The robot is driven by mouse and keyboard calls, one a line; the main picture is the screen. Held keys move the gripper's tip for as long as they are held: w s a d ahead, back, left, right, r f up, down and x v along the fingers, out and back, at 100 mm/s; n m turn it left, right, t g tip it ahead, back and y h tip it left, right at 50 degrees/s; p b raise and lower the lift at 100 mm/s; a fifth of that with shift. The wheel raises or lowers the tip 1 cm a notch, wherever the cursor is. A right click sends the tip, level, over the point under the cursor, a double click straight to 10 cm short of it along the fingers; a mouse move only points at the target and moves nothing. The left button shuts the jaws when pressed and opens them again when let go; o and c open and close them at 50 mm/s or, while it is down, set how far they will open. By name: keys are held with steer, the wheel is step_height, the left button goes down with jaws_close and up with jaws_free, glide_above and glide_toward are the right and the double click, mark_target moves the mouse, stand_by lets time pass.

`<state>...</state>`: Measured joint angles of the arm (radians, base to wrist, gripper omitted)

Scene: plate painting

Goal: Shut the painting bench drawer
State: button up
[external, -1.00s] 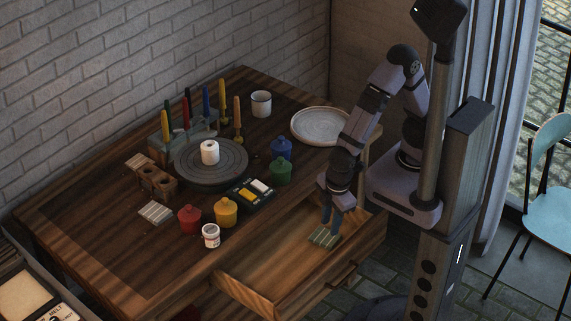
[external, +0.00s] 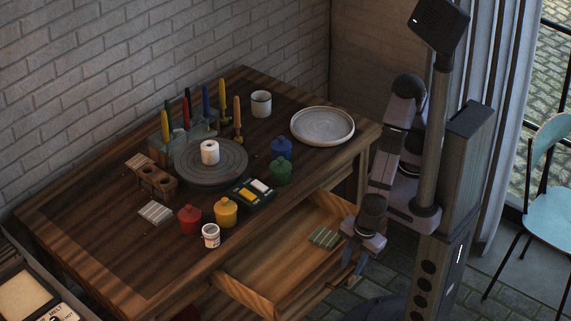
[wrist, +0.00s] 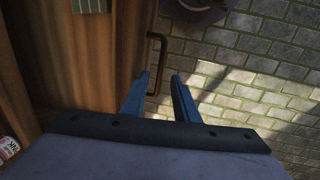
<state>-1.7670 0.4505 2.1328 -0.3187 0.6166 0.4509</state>
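The wooden bench drawer (external: 280,258) stands pulled out from the front of the painting bench (external: 120,262). A green striped piece (external: 323,238) lies inside it; part of it also shows at the top of the wrist view (wrist: 91,5). My gripper (external: 355,264) is outside the drawer, by its front face, pointing down. In the wrist view its two blue fingers (wrist: 160,75) are apart. The dark drawer handle (wrist: 161,62) shows between the fingertips there; I cannot tell if they touch it. My gripper hides part of the drawer front in the external view.
On the bench are red (external: 190,219), yellow (external: 226,212), green (external: 281,171) and blue (external: 281,148) pots, a white jar (external: 211,236), a turntable (external: 233,166) and a plate (external: 323,126). Paved floor (wrist: 265,70) lies open beyond the drawer front.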

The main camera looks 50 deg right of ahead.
mark_target(349, 279)
steer(key=shift+w+f, duration=0.2)
steer(key=shift+f, duration=0.8)
steer(key=shift+w+f, duration=0.2)
steer(key=shift+f, duration=0.8)
jaws_close()
